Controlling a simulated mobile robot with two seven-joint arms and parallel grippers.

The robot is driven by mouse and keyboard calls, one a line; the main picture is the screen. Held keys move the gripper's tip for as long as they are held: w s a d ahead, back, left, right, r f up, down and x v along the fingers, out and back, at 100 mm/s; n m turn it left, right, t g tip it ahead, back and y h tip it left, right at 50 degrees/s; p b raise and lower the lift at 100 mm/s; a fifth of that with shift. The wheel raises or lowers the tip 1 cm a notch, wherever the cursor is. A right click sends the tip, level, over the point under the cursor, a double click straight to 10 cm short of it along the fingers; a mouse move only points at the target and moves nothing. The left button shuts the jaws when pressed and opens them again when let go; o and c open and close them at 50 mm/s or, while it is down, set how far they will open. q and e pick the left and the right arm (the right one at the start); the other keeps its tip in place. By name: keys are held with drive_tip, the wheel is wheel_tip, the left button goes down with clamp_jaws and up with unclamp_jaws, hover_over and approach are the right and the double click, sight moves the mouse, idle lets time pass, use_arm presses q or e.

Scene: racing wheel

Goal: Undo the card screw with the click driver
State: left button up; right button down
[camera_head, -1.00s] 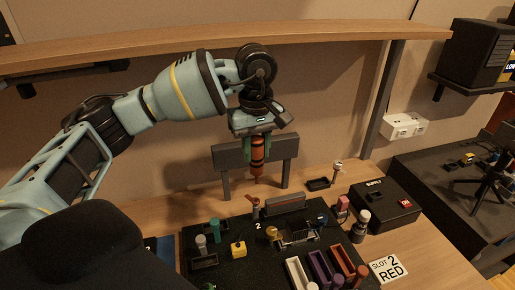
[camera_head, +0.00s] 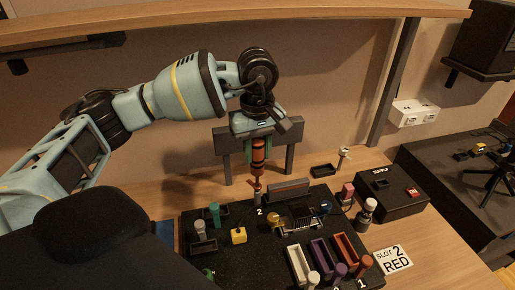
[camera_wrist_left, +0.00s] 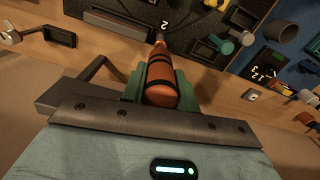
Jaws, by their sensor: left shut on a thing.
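My left gripper (camera_head: 258,148) is shut on the click driver (camera_head: 258,160), an orange-red tool with black bands, held upright with its tip down. In the left wrist view the driver (camera_wrist_left: 161,92) sits between the green finger pads of the left gripper (camera_wrist_left: 160,85). The driver's tip is at or just above a small post (camera_head: 257,198) near the "2" mark at the back edge of the black board (camera_head: 230,268). I cannot tell whether the tip touches it. The card screw is not clearly made out. My right gripper is not in view.
A black supply box (camera_head: 388,195) and a "SLOT 2 RED" card (camera_head: 393,258) are to the right. A dark rack (camera_head: 222,140) stands behind the gripper. A shelf (camera_head: 230,33) runs above.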

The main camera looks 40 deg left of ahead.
sight(257, 140)
use_arm(q)
drive_tip(key=shift+f, duration=0.1)
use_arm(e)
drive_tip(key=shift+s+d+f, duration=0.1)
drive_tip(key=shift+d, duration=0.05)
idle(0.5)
use_arm(q)
drive_tip(key=shift+f, duration=0.4)
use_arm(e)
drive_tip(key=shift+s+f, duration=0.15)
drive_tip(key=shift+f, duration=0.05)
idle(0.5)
